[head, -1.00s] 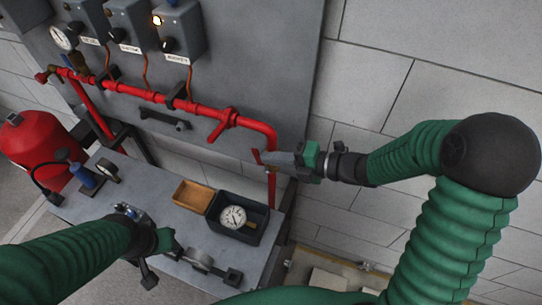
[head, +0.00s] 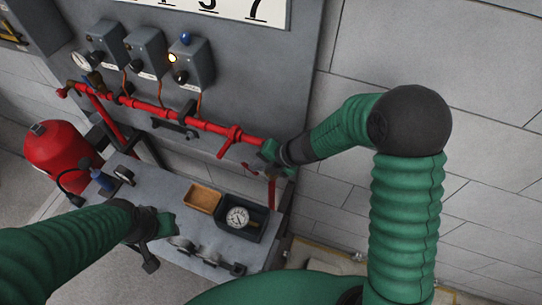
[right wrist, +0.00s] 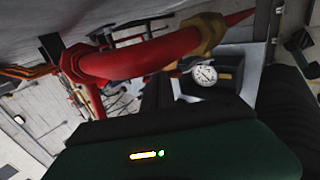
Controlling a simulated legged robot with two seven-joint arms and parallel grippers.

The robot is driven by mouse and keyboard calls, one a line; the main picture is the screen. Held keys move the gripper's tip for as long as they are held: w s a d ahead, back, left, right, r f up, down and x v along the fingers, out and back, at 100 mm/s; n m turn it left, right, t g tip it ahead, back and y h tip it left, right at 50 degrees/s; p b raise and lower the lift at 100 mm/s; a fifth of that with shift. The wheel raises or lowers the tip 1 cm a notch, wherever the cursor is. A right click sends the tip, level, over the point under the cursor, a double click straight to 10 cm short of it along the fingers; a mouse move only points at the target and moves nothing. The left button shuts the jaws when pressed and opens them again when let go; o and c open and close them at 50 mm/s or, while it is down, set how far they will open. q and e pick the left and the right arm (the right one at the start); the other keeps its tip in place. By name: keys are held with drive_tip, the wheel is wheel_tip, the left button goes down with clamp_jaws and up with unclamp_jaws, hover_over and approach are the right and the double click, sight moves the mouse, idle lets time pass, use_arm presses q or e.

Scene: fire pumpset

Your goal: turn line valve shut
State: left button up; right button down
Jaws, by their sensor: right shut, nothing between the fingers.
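The red pipe (head: 200,124) runs along the grey panel and turns down at its right end. I cannot tell which is the line valve. My right gripper (head: 272,156) is shut and empty at the pipe's bend, partly hiding it; contact is unclear. In the right wrist view a red bend (right wrist: 135,62) and a brass-coloured fitting (right wrist: 207,35) with a red lever are close. My left gripper (head: 164,224) is above the bench; its fingers are unclear.
The grey bench (head: 150,186) holds an orange-brown tray (head: 201,197), a dark tray (head: 259,222) with a gauge (head: 237,217), and metal fittings. A red tank (head: 55,150) stands left. Grey switch boxes (head: 190,65) hang above the pipe. The wall at right is bare.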

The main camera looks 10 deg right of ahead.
sight(247, 164)
drive_tip(key=shift+w+a+f+g+h+p, duration=0.35)
drive_tip(key=shift+w+a+f+h+p, duration=0.25)
drive_tip(key=shift+p, duration=1.2)
drive_tip(key=shift+w+a+f+g+h+p, duration=0.35)
drive_tip(key=shift+a+p, duration=0.45)
drive_tip(key=shift+p, duration=1)
drive_tip(key=shift+f, duration=0.2)
drive_tip(key=shift+p+x, duration=0.7)
drive_tip(key=shift+x, duration=0.2)
drive_tip(key=shift+w+a+f, duration=0.1)
